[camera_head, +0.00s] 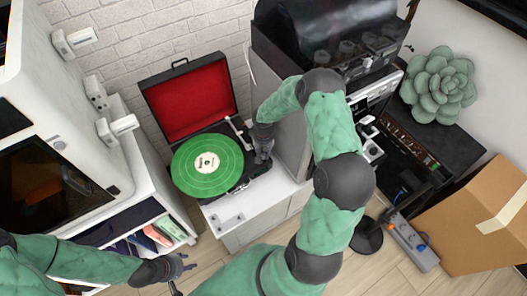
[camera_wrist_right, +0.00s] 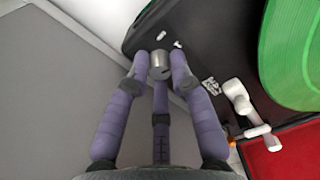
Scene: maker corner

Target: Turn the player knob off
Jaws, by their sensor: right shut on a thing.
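The record player (camera_head: 262,168) stands open on a white cabinet, with a green record (camera_head: 208,165) on its platter. In the right wrist view, a silver player knob (camera_wrist_right: 160,60) sits at a corner of the player's black top. My right gripper (camera_head: 264,155) is at the player's right side. In the wrist view its purple fingers (camera_wrist_right: 158,75) are closed around the knob. The exact turn position of the knob cannot be read. My left gripper (camera_head: 184,271) is low in the head view, away from the player, with its fingers apart and empty.
The player's red-lined lid (camera_head: 190,98) stands up behind the record. A grey panel (camera_wrist_right: 60,90) rises close beside the knob. A cardboard box (camera_head: 470,225) and power strip (camera_head: 412,242) are at right.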

